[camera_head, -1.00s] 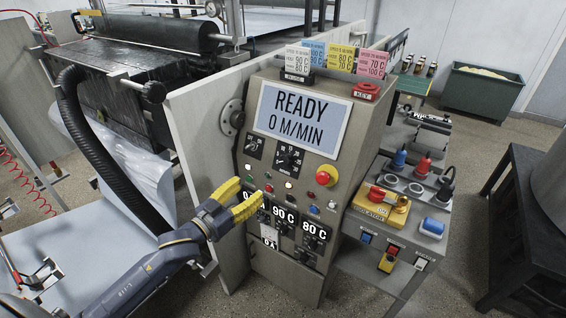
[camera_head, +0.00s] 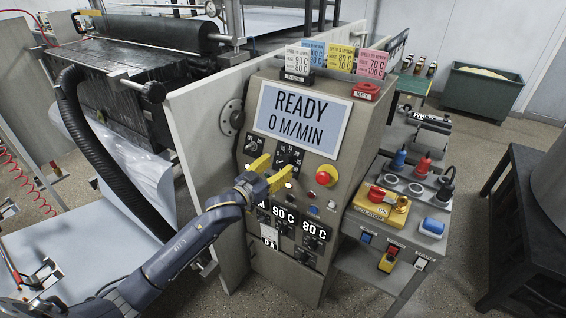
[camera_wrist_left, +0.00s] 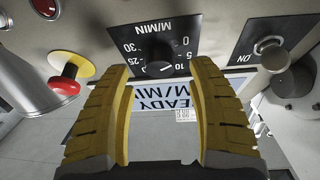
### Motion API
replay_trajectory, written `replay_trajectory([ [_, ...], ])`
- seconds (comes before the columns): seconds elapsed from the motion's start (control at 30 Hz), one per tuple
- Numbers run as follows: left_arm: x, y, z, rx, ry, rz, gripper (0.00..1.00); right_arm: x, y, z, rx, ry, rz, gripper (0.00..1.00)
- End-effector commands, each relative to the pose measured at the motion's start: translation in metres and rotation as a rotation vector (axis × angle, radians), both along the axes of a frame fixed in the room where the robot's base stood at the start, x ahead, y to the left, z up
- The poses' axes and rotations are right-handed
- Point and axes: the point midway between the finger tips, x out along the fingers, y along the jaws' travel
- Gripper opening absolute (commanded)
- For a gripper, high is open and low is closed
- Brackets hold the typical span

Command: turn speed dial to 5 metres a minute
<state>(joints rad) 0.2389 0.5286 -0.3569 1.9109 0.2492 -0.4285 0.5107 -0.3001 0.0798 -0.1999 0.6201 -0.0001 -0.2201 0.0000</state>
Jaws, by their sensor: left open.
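The speed dial (camera_head: 289,158) is a black knob on a black plate, below the display (camera_head: 302,118) that reads READY 0 M/MIN. In the left wrist view the dial (camera_wrist_left: 159,68) has a scale marked M/MIN with numbers from 0 to 30. Its pointer setting is hard to read with certainty. My left gripper (camera_head: 273,172) has yellow fingers spread open, close in front of the panel just below and left of the dial. In the left wrist view the knob shows between the open fingertips (camera_wrist_left: 161,82), with no grip on it. My right gripper is out of view.
A red emergency button (camera_head: 324,176) on a yellow base sits right of the dial. Another switch (camera_head: 254,146) marked ON sits left. Small buttons and temperature displays (camera_head: 285,216) lie below. Colored cards (camera_head: 340,58) stand on top of the console.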

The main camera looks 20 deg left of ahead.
Motion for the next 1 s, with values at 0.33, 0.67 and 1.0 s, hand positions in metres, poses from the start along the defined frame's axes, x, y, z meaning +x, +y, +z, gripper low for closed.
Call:
replay_trajectory([
  [0.33, 0.027, -0.01, 0.0, 0.0, 0.001, 0.0, 0.58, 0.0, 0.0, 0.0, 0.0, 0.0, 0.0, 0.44],
  [0.67, 0.029, -0.011, 0.0, 0.0, 0.001, 0.0, 0.58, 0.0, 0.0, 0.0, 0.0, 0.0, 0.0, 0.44],
  [1.0, 0.029, -0.01, 0.0, 0.0, 0.0, 0.0, 0.3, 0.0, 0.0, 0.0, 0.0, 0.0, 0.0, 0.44],
])
